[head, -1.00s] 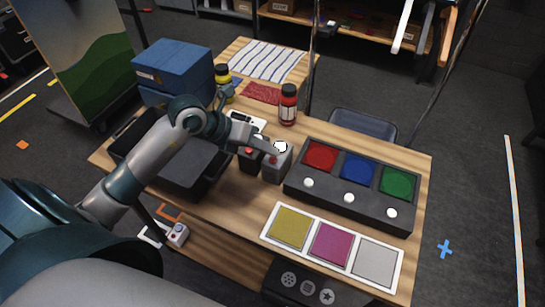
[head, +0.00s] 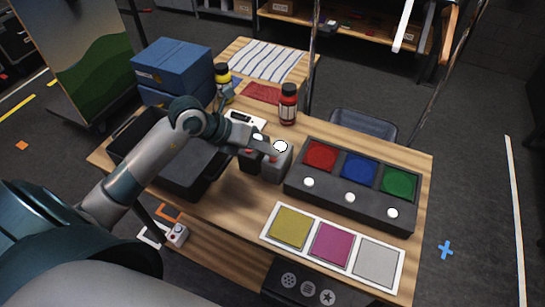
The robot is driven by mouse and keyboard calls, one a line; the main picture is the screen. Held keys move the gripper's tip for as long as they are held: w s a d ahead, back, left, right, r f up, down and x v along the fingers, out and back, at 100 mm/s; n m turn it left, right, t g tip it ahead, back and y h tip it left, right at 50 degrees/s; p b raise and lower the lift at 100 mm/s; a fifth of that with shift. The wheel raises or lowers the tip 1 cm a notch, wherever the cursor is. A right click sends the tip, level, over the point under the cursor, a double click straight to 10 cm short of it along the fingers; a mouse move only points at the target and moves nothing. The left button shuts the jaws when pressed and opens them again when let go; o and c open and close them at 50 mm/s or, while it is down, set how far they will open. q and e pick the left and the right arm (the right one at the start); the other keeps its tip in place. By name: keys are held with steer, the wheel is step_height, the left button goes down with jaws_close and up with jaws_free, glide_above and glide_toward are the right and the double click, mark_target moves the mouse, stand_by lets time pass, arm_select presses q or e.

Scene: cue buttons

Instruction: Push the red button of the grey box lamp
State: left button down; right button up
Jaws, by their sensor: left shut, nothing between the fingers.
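The grey box lamp (head: 276,168) stands on the wooden table, left of the long dark button panel. Its white dome (head: 280,146) is on top and looks bright. My left gripper (head: 274,152) is shut and empty, reaching in from the left with its fingertips at the top of the grey box, beside the dome. The red button is mostly hidden at the fingertips; I cannot tell whether they touch it or whether it is pressed. A darker box (head: 249,158) stands just left of the grey one, partly under my gripper. My right gripper is not in view.
The button panel (head: 338,200) with red, blue and green pads is close on the right. A red-brown bottle (head: 288,104) stands behind. A black tray (head: 205,184) lies left under my arm. A card with coloured squares (head: 333,246) lies in front.

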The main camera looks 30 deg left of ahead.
mark_target(268, 161)
arm_select(q)
steer(key=shift+f+b, duration=0.3)
steer(key=shift+f, duration=0.05)
stand_by(0.6)
steer(key=shift+r, duration=0.1)
steer(key=shift+r+p, duration=0.55)
steer(key=shift+r, duration=0.15)
step_height(268, 161, up, 6)
steer(key=p, duration=0.4)
stand_by(0.5)
stand_by(0.3)
